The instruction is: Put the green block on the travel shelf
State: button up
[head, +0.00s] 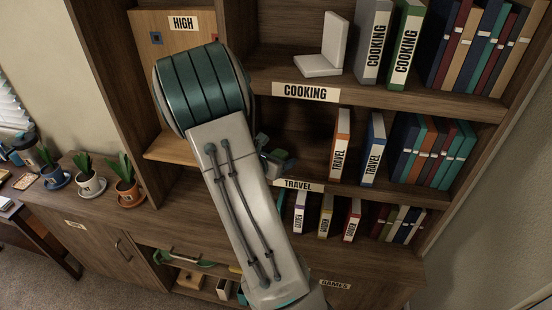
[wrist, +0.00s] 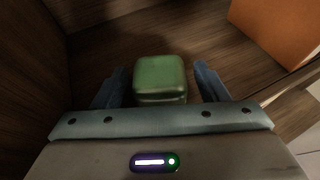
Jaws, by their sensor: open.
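The green block (wrist: 159,78) sits between the two blue fingers of my gripper (wrist: 160,72) in the wrist view. The fingers are open, with a gap on each side of the block. Brown wood of the travel shelf (wrist: 108,42) lies beneath and beyond the block, which appears to rest on it. In the head view my gripper (head: 283,163) is inside the travel shelf (head: 312,172), above its TRAVEL label and left of the books. My arm hides much of that shelf's left part, and I cannot make out the block clearly there.
An orange TRAVEL book (head: 340,145) and a blue one (head: 373,149) stand to the right of my gripper. The orange book (wrist: 280,30) also shows in the wrist view. The cooking shelf (head: 390,98) is above. A side wall (wrist: 30,80) stands close on the left.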

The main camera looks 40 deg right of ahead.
jog(key=shift+r, duration=0.25)
jog(key=s+a+r+m+y, duration=0.4)
jog(key=s+a+m, duration=0.2)
jog(key=a, duration=0.3)
jog(key=s+a+r+m+y, duration=0.4)
jog(key=s+a+m, duration=0.2)
jog(key=a+m, duration=0.2)
jog(key=s+a+r+m+y+b, duration=0.1)
jog(key=s+a+r+m+y, duration=0.3)
jog(key=a, duration=0.7)
jog(key=s+m, duration=0.2)
jog(key=m, duration=0.1)
jog(key=shift+s+r+m+y, duration=0.15)
jog(key=shift+r+m+y, duration=0.15)
jog(key=shift+r+y, duration=0.1)
jog(key=shift+d, duration=0.15)
